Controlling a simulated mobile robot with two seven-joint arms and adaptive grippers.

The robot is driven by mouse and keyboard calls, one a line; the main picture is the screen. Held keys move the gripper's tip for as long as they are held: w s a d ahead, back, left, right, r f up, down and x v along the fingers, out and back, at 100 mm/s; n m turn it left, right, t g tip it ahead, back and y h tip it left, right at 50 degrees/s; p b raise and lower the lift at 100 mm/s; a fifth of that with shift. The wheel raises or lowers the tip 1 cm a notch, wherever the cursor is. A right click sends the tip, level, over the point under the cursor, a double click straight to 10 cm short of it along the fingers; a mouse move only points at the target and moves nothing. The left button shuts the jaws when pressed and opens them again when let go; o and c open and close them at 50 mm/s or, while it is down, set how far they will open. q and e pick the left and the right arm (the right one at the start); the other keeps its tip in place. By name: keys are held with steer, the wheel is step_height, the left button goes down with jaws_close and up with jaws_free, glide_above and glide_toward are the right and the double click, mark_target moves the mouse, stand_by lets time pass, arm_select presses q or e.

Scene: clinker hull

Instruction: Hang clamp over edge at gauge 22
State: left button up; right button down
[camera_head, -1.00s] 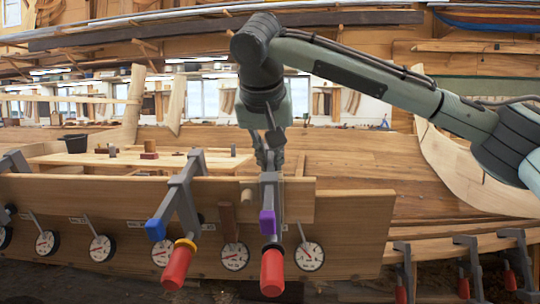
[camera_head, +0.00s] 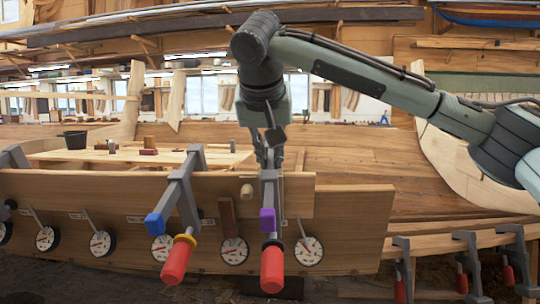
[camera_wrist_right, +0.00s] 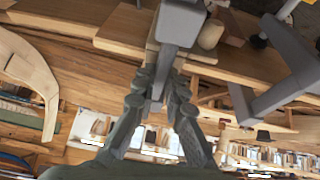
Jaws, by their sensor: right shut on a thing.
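My right gripper (camera_head: 268,160) is shut on a grey clamp (camera_head: 269,190) with a purple pad and a red handle. The clamp is upright at the top edge of the wooden plank (camera_head: 350,235), its pad and handle on the near side. Its far jaw is hidden, so I cannot tell whether it rests on the edge. In the right wrist view the fingers grip the clamp's grey bar (camera_wrist_right: 181,24). The handle hangs between two round dial gauges, one at left (camera_head: 234,251) and one at right (camera_head: 309,251). Their numbers are unreadable. My left gripper is out of view.
Another clamp (camera_head: 180,190), with a blue pad and red handle, hangs over the edge just left. A wooden peg (camera_head: 247,191) and a brown block (camera_head: 227,218) sit between the two clamps. Several clamps stand at lower right. A bench (camera_head: 110,158) lies behind.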

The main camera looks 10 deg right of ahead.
steer(key=shift+s+f, duration=0.1)
steer(key=c, duration=1.5)
jaws_free()
steer(key=v, duration=1.2)
